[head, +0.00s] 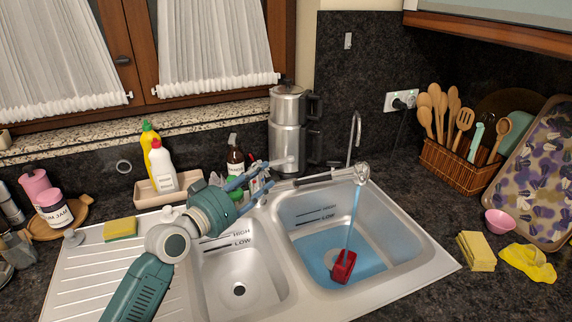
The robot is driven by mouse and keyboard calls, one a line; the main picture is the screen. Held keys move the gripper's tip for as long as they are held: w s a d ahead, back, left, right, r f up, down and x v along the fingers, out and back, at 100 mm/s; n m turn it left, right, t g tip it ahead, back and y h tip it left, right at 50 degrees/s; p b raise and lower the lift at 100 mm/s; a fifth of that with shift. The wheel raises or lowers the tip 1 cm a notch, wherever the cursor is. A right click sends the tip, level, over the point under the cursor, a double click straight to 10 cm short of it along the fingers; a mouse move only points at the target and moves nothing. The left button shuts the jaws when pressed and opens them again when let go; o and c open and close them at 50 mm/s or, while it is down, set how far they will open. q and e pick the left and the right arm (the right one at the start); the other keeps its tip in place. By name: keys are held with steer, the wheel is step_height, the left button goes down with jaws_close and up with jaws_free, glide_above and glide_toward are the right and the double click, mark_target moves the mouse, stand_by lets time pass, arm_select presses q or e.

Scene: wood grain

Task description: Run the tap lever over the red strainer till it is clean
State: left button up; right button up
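The red strainer (344,267) lies in the right sink basin (405,238), in shallow blue water. A blue stream of water (354,215) runs from the round tap head (361,173) down onto it. A thin bar with a dark grip (315,180), which looks like the tap lever, lies level behind the basins. My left gripper (268,176) is over the back of the left basin, left of that bar. Its two fingers look spread apart, with no object clearly held between them. Whether it touches the tap is hard to tell. My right gripper is out of view.
Bottles (162,165) in a tray and a steel kettle (288,125) stand behind the sink. A sponge (121,229) lies on the left drainboard. A utensil basket (455,165), pink bowl (499,221), yellow cloths (477,251) and patterned tray (535,175) are at right. The left basin (215,275) is empty.

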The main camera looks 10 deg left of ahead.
mark_target(286, 162)
arm_select(q)
steer(key=w+d+m, duration=0.1)
steer(key=w+m, duration=0.2)
steer(key=m, duration=0.2)
steer(key=w+d+m+p, duration=0.1)
steer(key=w+d+m, duration=0.1)
steer(key=m, duration=0.3)
steer(key=w+d+m, duration=0.2)
steer(key=w+m, duration=0.3)
steer(key=shift+f, duration=0.35)
jaws_close()
